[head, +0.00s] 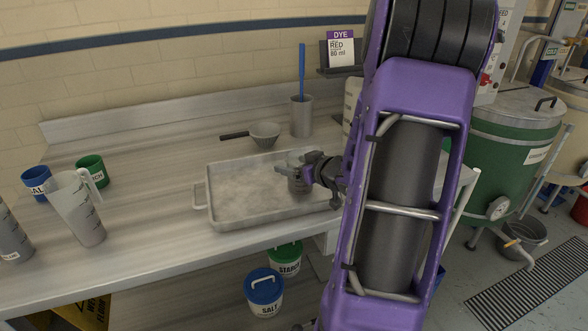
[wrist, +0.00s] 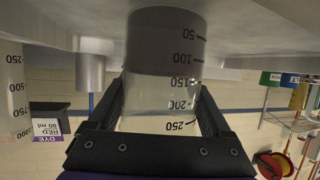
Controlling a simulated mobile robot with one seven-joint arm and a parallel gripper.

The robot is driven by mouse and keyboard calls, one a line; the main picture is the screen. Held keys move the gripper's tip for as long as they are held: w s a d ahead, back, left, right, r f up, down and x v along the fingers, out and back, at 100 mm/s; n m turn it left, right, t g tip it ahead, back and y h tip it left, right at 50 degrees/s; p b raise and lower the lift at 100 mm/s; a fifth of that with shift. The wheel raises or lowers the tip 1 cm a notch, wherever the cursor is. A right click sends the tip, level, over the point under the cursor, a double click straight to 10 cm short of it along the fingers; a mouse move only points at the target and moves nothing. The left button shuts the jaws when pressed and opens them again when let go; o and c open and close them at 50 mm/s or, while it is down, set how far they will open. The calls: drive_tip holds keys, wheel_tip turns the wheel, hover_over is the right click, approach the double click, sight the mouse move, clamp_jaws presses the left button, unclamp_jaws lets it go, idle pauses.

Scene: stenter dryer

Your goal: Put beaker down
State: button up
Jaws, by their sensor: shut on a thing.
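My gripper (head: 300,167) is shut on a clear beaker with black volume marks. The beaker (wrist: 166,62) fills the middle of the wrist view, which looks upside down, between the two dark fingers. In the head view the beaker (head: 299,184) is upright at the right part of a shallow metal tray (head: 230,222) on the bench. I cannot tell whether its base touches the tray. My arm hides the bench to the right.
A clear jug (head: 78,208), a green cup (head: 92,170) and a blue cup (head: 36,183) stand left. Bare bench (head: 150,205) lies left of the tray.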

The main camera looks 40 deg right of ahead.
drive_tip(key=o, duration=1.4)
drive_tip(key=shift+f, duration=0.25)
drive_tip(key=shift+c, duration=0.2)
drive_tip(key=shift+r, duration=0.15)
drive_tip(key=shift+s+r, duration=0.15)
drive_tip(key=shift+r, duration=0.05)
drive_tip(key=p+v, duration=0.2)
drive_tip(key=v, duration=0.9)
drive_tip(key=shift+s+p, duration=0.3)
drive_tip(key=shift+s, duration=0.05)
drive_tip(key=shift+r, duration=0.1)
